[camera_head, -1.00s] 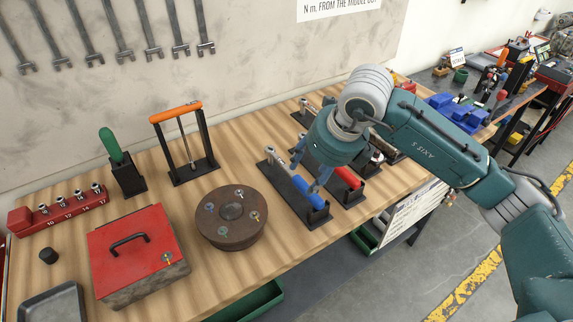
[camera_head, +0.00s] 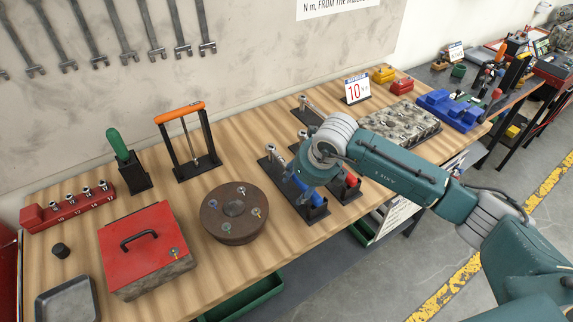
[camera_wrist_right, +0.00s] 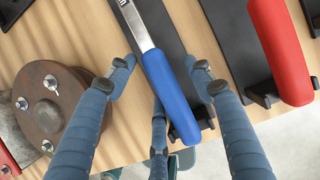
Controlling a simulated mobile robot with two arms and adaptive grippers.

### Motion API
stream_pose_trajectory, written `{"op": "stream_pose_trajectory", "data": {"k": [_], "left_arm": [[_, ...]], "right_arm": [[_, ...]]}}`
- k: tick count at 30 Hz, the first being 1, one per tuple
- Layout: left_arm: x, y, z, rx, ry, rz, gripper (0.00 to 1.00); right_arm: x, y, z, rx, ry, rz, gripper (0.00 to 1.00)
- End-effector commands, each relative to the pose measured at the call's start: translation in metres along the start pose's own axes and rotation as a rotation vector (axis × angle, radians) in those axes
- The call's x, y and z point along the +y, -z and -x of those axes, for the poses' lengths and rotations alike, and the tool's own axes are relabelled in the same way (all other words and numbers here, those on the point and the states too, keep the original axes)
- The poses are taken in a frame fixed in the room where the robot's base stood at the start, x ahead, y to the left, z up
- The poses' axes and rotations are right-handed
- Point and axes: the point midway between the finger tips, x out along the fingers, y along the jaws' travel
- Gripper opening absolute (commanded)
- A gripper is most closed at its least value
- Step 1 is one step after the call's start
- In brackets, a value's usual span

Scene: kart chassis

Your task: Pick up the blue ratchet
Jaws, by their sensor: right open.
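The blue ratchet (camera_head: 307,193) lies in a black holder on the wooden bench, with its silver head toward the wall and its blue handle toward the front edge. In the right wrist view its blue handle (camera_wrist_right: 170,95) lies between the fingers of my right gripper (camera_wrist_right: 162,78), which is open. In the head view my right gripper (camera_head: 297,187) is over the handle and partly hides it. I cannot tell whether any finger touches the handle. My left gripper is not in view.
A red-handled ratchet (camera_head: 350,181) lies in a holder close on the right. A round brown metal part (camera_head: 222,222) stands on the left, with a red-lidded box (camera_head: 137,240) beyond it. The wooden bench (camera_head: 262,240) is bare in front of the brown part.

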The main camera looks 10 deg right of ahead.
Motion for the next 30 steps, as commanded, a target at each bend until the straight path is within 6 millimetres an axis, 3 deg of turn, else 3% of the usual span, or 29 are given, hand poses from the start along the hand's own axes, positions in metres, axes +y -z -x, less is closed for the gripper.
{"op": "stream_pose_trajectory", "data": {"k": [4,12,23,30], "left_arm": [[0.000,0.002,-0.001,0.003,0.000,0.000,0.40],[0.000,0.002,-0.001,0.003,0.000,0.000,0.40],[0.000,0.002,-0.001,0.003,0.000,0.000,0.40],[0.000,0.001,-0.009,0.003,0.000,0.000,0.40]], "right_arm": [[0.000,0.000,0.000,0.000,0.000,0.000,0.52],[0.000,0.000,0.000,-0.001,0.000,-0.001,0.00],[0.000,-0.003,0.003,-0.006,0.000,0.000,0.00],[-0.001,-0.011,0.020,-0.010,0.001,-0.001,0.00]]}}
